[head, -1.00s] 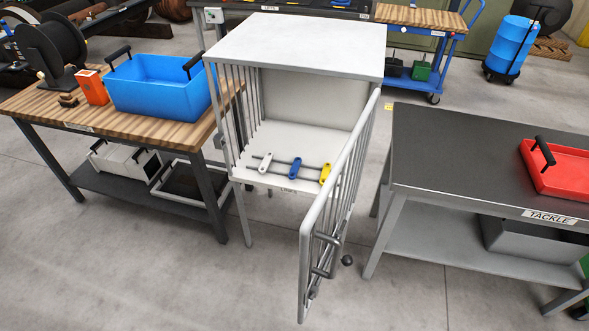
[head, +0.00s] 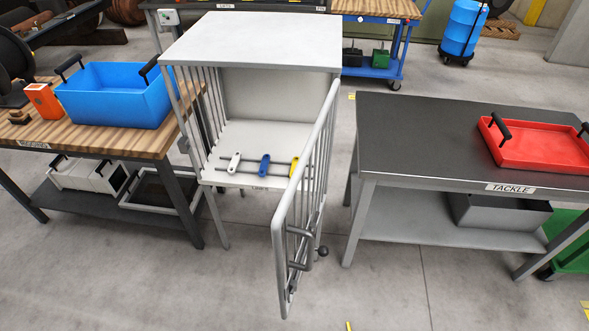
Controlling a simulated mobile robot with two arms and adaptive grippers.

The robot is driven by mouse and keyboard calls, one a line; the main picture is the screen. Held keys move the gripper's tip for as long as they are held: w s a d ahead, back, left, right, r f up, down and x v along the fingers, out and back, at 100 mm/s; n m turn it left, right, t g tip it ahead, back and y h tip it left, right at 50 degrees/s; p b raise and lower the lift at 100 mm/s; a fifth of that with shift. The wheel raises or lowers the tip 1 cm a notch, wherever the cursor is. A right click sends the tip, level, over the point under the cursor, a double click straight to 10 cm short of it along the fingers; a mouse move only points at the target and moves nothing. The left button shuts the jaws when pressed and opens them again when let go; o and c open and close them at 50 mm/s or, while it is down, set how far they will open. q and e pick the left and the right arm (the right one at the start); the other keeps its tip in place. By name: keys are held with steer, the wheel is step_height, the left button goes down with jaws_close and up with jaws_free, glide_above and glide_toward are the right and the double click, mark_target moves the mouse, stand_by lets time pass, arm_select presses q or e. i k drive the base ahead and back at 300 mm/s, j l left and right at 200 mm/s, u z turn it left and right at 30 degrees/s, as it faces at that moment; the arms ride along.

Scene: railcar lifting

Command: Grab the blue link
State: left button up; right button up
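The blue link (head: 264,166) lies inside a white barred cabinet (head: 255,42), on rods at the front of its floor. A white link (head: 235,162) is to its left and a yellow link (head: 294,166) to its right, partly behind the door bars. The barred door (head: 303,200) of the cabinet stands open, swung out toward me on the right side. Neither of my grippers shows in the head view.
A wooden bench with a blue bin (head: 118,95) stands at the left. A dark-topped table labelled TACKLE (head: 420,130) with a red tray (head: 538,146) stands at the right. Clear concrete floor (head: 200,290) lies in front of the cabinet.

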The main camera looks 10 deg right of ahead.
mark_target(263, 167)
steer(key=z, duration=0.3)
steer(key=i+j+z, duration=0.15)
steer(key=j+z, duration=0.25)
steer(key=i+j+z, duration=0.15)
steer(key=z, duration=0.2)
steer(key=j+z, duration=0.4)
steer(key=i+j, duration=0.05)
